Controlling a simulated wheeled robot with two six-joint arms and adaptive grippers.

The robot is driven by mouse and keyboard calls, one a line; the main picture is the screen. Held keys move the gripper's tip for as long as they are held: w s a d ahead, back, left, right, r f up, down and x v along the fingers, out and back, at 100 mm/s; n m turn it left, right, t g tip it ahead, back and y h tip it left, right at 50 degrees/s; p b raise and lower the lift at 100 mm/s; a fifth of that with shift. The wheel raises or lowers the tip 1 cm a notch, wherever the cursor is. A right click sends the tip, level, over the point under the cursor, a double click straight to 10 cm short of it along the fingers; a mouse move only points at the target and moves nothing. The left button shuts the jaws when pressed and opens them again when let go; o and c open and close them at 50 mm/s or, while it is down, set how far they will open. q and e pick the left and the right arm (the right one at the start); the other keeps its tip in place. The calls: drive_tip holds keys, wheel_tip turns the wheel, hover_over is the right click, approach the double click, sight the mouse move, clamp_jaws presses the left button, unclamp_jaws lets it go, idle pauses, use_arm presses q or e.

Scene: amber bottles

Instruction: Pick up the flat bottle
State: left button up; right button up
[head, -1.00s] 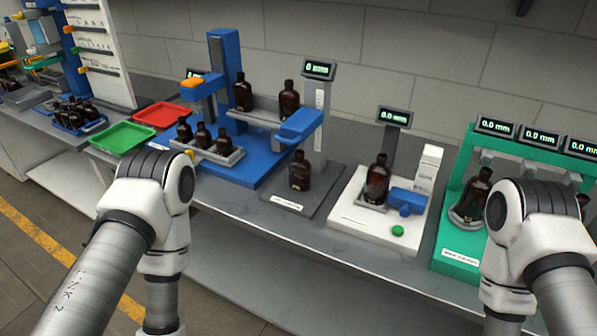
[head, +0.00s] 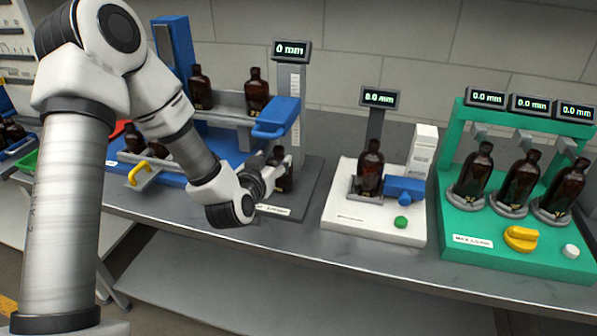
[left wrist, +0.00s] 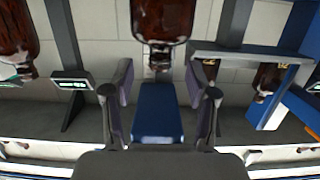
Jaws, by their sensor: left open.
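Several dark amber bottles stand upright at stations on the bench. One bottle (head: 284,176) stands on the dark grey plate (head: 300,203) below the height gauge; which bottle is the flat one I cannot tell for sure. My left gripper (head: 272,180) is open and low in front of this bottle, hiding part of it. In the left wrist view, which is upside down, the bottle (left wrist: 163,22) is ahead, roughly centred between the open fingers (left wrist: 162,95). The jaws look empty. Whether they touch the bottle I cannot tell. My right gripper is out of view.
The blue gauge arm (head: 277,118) overhangs the bottle. A shelf with two bottles (head: 256,92) is behind to the left. The white station (head: 375,225) with a bottle (head: 370,168) stands to the right, then the green station (head: 520,235) with three bottles.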

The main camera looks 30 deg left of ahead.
sight(277, 154)
use_arm(q)
drive_tip(key=shift+w+r, duration=0.2)
drive_tip(key=shift+w, duration=0.15)
drive_tip(key=x, duration=0.1)
drive_tip(key=p+x, duration=0.1)
drive_tip(key=x, duration=0.2)
drive_tip(key=shift+w+a+f+p, duration=0.25)
drive_tip(key=shift+w+f+p, duration=0.05)
drive_tip(key=shift+f, duration=0.15)
drive_tip(key=shift+s+d+r, duration=0.1)
drive_tip(key=shift+c, duration=0.4)
drive_tip(key=shift+s+r, duration=0.1)
drive_tip(key=c, duration=0.5)
clamp_jaws()
